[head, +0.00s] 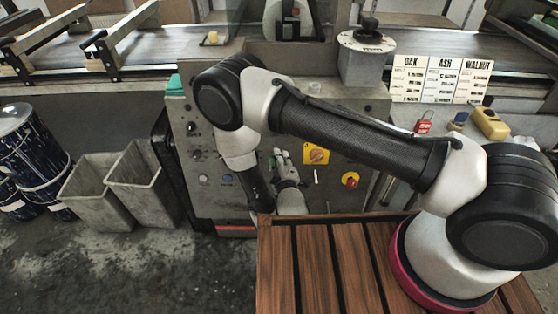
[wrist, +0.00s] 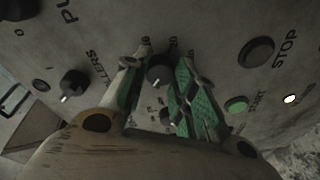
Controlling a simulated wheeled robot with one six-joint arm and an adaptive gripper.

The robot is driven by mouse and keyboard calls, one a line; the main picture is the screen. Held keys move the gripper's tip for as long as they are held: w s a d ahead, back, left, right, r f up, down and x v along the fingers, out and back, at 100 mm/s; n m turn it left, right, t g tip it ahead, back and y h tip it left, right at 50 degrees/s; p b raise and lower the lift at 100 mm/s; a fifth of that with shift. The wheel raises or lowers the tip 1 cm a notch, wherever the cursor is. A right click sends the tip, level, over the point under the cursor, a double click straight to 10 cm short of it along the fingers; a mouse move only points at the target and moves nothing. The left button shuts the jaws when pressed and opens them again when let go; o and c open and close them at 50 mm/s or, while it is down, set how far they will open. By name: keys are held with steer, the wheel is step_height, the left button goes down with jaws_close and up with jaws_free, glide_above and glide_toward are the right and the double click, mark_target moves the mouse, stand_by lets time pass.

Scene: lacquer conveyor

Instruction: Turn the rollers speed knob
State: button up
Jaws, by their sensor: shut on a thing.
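My gripper (head: 285,163) is at the front of the grey control panel (head: 235,195). In the wrist view its two green-padded fingers (wrist: 160,85) stand on either side of a dark round knob (wrist: 159,70) with a light pointer mark, and are shut on it. A smaller dark knob (wrist: 167,115) shows between the fingers, lower in the picture. Another black knob with a white pointer (wrist: 75,84) is left of the fingers, beside lettering that ends in "LLERS". The label of the gripped knob is mostly hidden, so I cannot read it.
A dark stop button (wrist: 256,51), a green start button (wrist: 236,104) and a lit lamp (wrist: 291,99) are right of the fingers. A yellow rotary switch (head: 316,154) and a red emergency button (head: 350,180) are close to the gripper. Grey bins (head: 97,192) stand at left.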

steer(key=shift+a+r+n+g+h, duration=0.1)
steer(key=shift+n+g+h, duration=0.25)
steer(key=shift+n, duration=1.9)
steer(key=shift+a+r+n+g+h, duration=0.1)
steer(key=shift+n+g+h, duration=0.2)
steer(key=shift+n, duration=1.9)
steer(key=shift+a+n+g+h, duration=0.1)
steer(key=shift+n+g+h, duration=0.2)
steer(key=shift+n, duration=1.95)
steer(key=o, duration=1.1)
steer(key=shift+c, duration=0.2)
steer(key=shift+d, duration=0.1)
